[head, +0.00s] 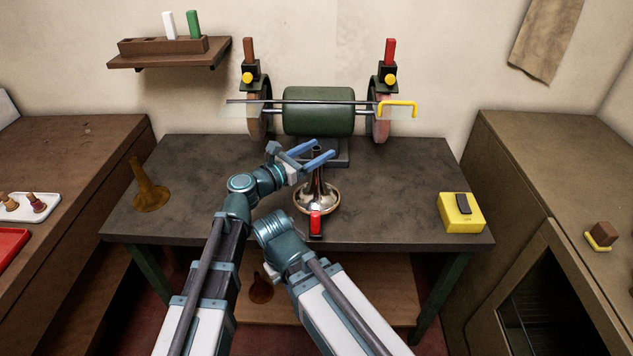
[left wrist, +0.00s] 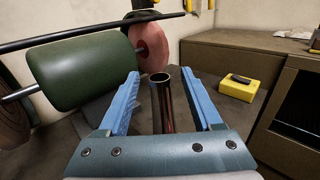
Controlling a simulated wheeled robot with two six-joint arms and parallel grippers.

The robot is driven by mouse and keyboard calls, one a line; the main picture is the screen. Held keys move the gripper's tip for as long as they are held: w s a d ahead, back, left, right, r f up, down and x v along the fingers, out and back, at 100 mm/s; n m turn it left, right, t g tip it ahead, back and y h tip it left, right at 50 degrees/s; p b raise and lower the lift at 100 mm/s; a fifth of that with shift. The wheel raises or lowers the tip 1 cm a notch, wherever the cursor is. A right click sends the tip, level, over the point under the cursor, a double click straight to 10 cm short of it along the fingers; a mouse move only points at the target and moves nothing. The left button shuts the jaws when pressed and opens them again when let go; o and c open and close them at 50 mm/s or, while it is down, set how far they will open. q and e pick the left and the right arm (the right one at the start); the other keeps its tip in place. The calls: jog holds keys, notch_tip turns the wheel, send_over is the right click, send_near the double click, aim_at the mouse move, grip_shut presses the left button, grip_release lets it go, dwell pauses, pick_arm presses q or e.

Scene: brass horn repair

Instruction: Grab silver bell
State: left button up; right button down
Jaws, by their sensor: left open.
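The silver bell (head: 318,196) stands on the dark workbench with its wide flare down and its narrow stem up. My left gripper (head: 325,149) is open at the top of the stem. In the left wrist view the stem (left wrist: 163,105) rises between the two blue fingers of the left gripper (left wrist: 160,76), with a gap on each side. The stem's open round end faces up. Part of the bell is hidden by the gripper. My right arm shows in the head view, but its gripper does not.
A green bench grinder (head: 318,111) with a long rod stands just behind the bell. A red and black item (head: 315,222) is in front of the bell. A brass bell (head: 149,188) stands at the left, a yellow box (head: 461,212) at the right.

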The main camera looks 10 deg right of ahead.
pick_arm(q)
jog(key=shift+c, duration=0.3)
grip_shut()
dwell(1.1)
